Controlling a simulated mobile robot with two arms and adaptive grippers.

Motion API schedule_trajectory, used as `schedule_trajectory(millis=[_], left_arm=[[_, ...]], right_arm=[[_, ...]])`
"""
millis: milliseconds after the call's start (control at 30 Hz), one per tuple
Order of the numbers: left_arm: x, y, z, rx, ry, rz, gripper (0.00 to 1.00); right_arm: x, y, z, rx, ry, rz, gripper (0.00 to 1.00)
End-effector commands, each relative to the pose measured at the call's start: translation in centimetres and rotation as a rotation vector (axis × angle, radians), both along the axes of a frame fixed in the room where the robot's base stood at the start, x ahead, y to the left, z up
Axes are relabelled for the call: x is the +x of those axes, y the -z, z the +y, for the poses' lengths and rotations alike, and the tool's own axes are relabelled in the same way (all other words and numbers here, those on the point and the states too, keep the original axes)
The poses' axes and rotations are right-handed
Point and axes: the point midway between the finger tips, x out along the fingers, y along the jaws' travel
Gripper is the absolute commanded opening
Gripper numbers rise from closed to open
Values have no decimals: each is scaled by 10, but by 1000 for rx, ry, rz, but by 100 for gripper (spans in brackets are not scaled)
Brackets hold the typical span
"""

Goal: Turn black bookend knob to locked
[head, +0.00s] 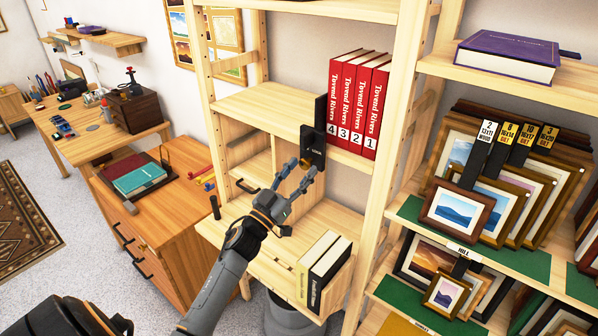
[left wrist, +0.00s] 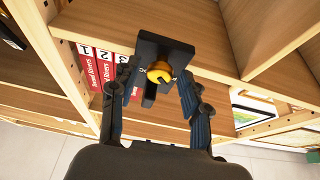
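The black bookend (head: 313,142) stands at the left end of the red books, with its front block hanging over the shelf's front edge. My left gripper (head: 305,168) is in front of the bookend. In the left wrist view, the fingers of my left gripper (left wrist: 158,78) are open on either side of the knob, with visible gaps. I cannot read any lock marking. My right gripper is not in view.
Red numbered books (head: 355,103) stand right of the bookend. Below, two books (head: 323,270) stand on a lower shelf, right of my left arm. The shelf upright (head: 398,110) is to the right. A wooden cabinet (head: 165,225) stands left.

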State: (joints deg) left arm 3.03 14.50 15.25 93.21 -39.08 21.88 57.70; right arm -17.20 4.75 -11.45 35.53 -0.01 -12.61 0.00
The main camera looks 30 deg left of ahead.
Motion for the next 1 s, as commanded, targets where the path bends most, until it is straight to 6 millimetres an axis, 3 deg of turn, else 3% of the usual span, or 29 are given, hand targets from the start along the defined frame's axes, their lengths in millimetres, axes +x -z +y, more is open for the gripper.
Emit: schedule_trajectory(millis=[33,200,567,1000], left_arm=[[0,0,0,0,0,0,31],[0,0,0,0,0,0,0],[0,0,1,52,0,-4,0],[0,0,5,389,1,-31,0]], right_arm=[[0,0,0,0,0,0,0],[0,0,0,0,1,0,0],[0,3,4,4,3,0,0],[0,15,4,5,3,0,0]])
